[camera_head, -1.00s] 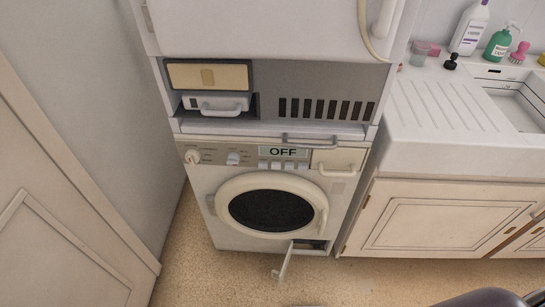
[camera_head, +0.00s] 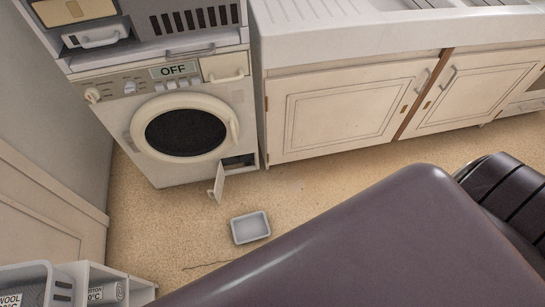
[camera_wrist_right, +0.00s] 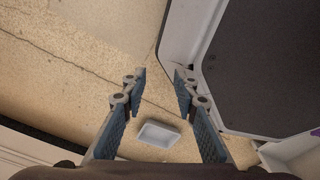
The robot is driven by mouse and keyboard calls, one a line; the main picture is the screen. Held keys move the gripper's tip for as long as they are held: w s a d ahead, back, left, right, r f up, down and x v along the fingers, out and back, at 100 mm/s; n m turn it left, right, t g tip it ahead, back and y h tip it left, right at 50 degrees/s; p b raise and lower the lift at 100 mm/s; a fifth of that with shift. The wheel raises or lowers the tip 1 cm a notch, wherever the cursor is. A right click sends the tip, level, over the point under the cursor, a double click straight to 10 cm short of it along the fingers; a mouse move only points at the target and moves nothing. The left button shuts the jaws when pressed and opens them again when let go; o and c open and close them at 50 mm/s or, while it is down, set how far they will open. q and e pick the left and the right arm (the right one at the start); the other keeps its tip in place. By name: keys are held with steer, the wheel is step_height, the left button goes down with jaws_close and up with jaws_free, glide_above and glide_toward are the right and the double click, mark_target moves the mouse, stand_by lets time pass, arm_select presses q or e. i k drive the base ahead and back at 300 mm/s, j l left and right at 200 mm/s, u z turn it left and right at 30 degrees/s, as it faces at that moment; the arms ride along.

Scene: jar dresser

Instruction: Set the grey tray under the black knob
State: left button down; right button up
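The grey tray (camera_head: 250,227) lies flat on the floor in front of the washing machine (camera_head: 175,130). In the right wrist view the tray (camera_wrist_right: 158,134) shows between the fingers of my right gripper (camera_wrist_right: 157,82). That gripper is open and empty, apart from the tray. The small flap (camera_head: 217,182) at the machine's lower right hangs open, and the compartment (camera_head: 238,162) behind it is dark. I cannot make out the black knob there. My left gripper is in neither current view.
Cabinets (camera_head: 345,115) under the sink counter stand right of the machine. A white bin with labelled sections (camera_head: 75,285) is at the lower left. A thin dark line (camera_head: 207,265) runs on the floor near the tray. Floor around the tray is mostly clear.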

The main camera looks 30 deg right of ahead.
mark_target(251, 227)
steer(key=k+l, duration=0.3)
steer(key=k, duration=0.15)
steer(key=k+l, duration=0.3)
steer(key=k, duration=0.15)
